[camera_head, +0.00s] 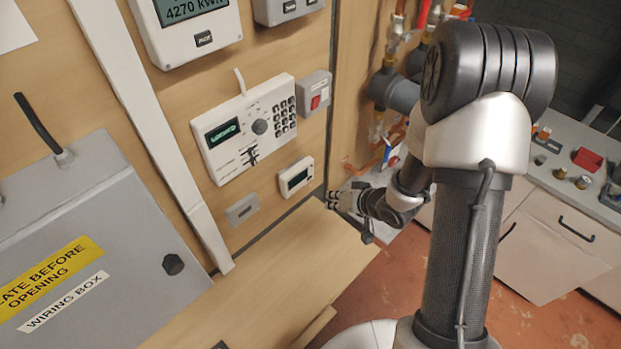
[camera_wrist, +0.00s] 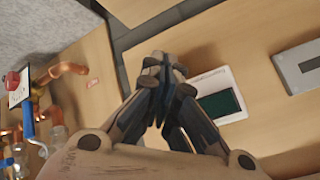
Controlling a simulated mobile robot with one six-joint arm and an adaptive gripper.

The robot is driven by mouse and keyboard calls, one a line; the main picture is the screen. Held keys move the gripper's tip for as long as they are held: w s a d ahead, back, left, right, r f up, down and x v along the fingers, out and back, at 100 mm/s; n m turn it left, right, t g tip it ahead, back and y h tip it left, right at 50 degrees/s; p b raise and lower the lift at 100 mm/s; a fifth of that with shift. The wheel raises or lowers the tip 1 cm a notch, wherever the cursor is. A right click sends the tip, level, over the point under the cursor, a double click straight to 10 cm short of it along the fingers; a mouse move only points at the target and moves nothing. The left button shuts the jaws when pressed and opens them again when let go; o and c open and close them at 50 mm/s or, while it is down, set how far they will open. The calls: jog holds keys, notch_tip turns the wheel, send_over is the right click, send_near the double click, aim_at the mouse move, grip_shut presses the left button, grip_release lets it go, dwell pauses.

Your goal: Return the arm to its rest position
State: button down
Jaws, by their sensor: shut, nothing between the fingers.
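My gripper (camera_wrist: 163,62) is shut and empty in the wrist view, its fingertips meeting in front of the wooden panel. In the head view my gripper (camera_head: 331,200) is small and sits to the right of the small display unit, above the wooden ledge. My arm (camera_head: 470,190) stands upright on the right side of the head view, with its forearm bent toward the panel. The gripper appears apart from the panel devices, though the exact gap is hard to tell.
A white controller with keypad (camera_head: 245,128), a small display unit (camera_head: 296,177) and a red-switch box (camera_head: 315,93) are on the panel. A grey wiring box (camera_head: 90,240) is at left. Copper pipes with valves (camera_wrist: 38,100) lie near the gripper. A workbench (camera_head: 570,160) stands at right.

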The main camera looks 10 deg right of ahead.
dwell(0.4)
jog(key=s+d+r+h+b, duration=0.55)
jog(key=d+r+b, duration=0.2)
jog(key=r, duration=0.25)
jog(key=s+a+g+b, duration=0.1)
jog(key=s+a+b, duration=0.1)
jog(key=s, duration=0.4)
jog(key=s+a+r+n+g+b, duration=0.1)
jog(key=s+a+b, duration=0.2)
jog(key=s, duration=0.4)
jog(key=s+a+g+y+b, duration=0.1)
jog(key=s+a+b, duration=0.1)
jog(key=s, duration=0.5)
jog(key=shift+a+r+b, duration=0.2)
jog(key=shift+a+b, duration=0.1)
jog(key=shift+a, duration=0.2)
jog(key=shift+a, duration=0.1)
